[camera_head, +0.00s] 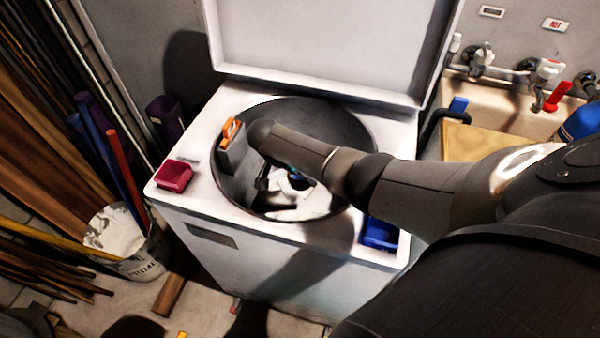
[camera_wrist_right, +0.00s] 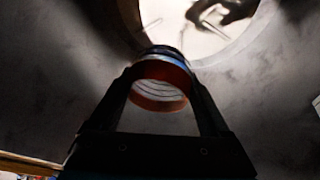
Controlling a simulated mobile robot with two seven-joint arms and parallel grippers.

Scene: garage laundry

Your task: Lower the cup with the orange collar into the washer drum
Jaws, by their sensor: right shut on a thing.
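The cup with the orange collar (camera_wrist_right: 174,74) is between the fingers of my right gripper (camera_wrist_right: 160,84) in the right wrist view. Its open, ringed mouth faces the camera, and a blue band shows beyond the collar. The gripper is shut on it. In the head view my right arm reaches over the rim of the washer drum (camera_head: 355,135), and the gripper is inside the drum, partly hidden by the arm. The bright drum floor (camera_wrist_right: 205,35) shows beyond the cup, with the gripper's shadow on it. I cannot tell whether the cup touches the floor. My left gripper is not in view.
The washer lid (camera_head: 335,40) stands open behind the drum. An orange-topped grey item (camera_head: 232,145) sits at the drum's left rim. A red box (camera_head: 173,176) and a blue box (camera_head: 380,233) lie on the washer top. A bucket (camera_head: 125,240) with poles stands left; a sink (camera_head: 500,95) is right.

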